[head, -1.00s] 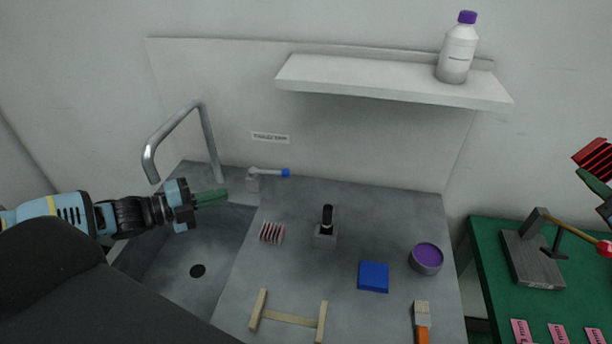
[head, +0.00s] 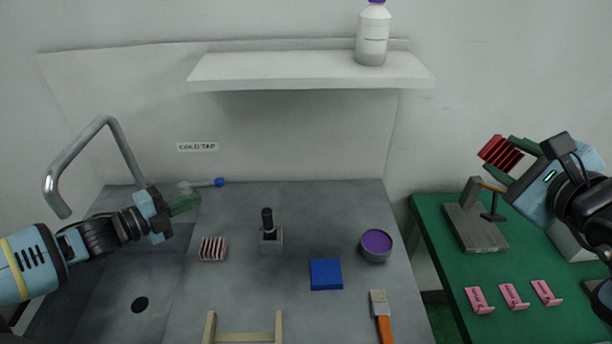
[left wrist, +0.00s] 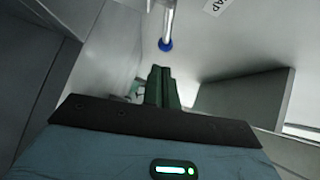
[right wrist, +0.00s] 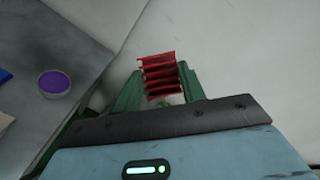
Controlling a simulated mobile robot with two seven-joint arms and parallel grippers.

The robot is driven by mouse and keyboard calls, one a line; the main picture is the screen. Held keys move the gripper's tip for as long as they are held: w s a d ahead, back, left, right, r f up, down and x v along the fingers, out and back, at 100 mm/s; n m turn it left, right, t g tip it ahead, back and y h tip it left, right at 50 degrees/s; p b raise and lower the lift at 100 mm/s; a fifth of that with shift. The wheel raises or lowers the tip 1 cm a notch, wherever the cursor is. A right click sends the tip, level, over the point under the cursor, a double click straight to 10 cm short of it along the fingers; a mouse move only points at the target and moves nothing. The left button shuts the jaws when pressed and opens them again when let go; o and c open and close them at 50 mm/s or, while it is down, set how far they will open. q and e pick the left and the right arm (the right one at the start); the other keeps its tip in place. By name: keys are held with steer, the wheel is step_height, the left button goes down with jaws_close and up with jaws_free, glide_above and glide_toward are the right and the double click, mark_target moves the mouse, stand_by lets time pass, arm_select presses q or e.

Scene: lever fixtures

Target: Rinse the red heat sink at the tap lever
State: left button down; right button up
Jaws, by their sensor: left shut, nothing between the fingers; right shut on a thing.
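The red heat sink (head: 500,153) is gripped in my right gripper (head: 512,160), held in the air above the green table on the right. It also shows between the green fingers in the right wrist view (right wrist: 160,76). My left gripper (head: 184,204) is shut and empty over the sink, just below the tap lever. The tap lever (head: 203,184) is a grey bar with a blue tip, behind the basin under a "COLD TAP" label (head: 198,147). Its blue tip also shows ahead of the shut fingers in the left wrist view (left wrist: 166,45). The curved spout (head: 86,150) stands left of it.
A pale finned block (head: 213,249), black-handled fixture (head: 270,240), blue pad (head: 326,274), purple-topped tin (head: 376,245), brush (head: 381,315) and wooden stand (head: 245,337) occupy the counter. A shelf (head: 300,72) holds a bottle (head: 372,35). The green table (head: 430,225) carries a grey lever fixture (head: 473,227) and pink tags.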

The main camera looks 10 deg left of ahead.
mark_target(207, 183)
arm_select(q)
steer(key=shift+w+a+f, duration=0.1)
steer(key=shift+w+a, duration=0.05)
steer(key=shift+w, duration=0.5)
steer(key=shift+w+a+f, duration=0.1)
steer(key=shift+w+f, duration=0.05)
steer(key=shift+w, duration=0.45)
steer(key=shift+w+a+f, duration=0.1)
steer(key=shift+w+a, duration=0.05)
steer(key=shift+w, duration=0.5)
arm_select(e)
steer(key=shift+w+f, duration=0.1)
steer(key=shift+f, duration=0.4)
arm_select(q)
steer(key=shift+w+d, duration=0.1)
steer(key=shift+w, duration=0.2)
arm_select(e)
steer(key=shift+w+a, duration=0.15)
steer(key=shift+a, duration=0.3)
arm_select(q)
steer(key=shift+n+t+y, duration=0.3)
steer(key=shift+y, duration=0.1)
arm_select(e)
steer(key=shift+a, duration=0.3)
arm_select(q)
steer(key=shift+a+r, duration=0.1)
steer(key=shift+a, duration=0.15)
arm_select(e)
steer(key=shift+r, duration=0.1)
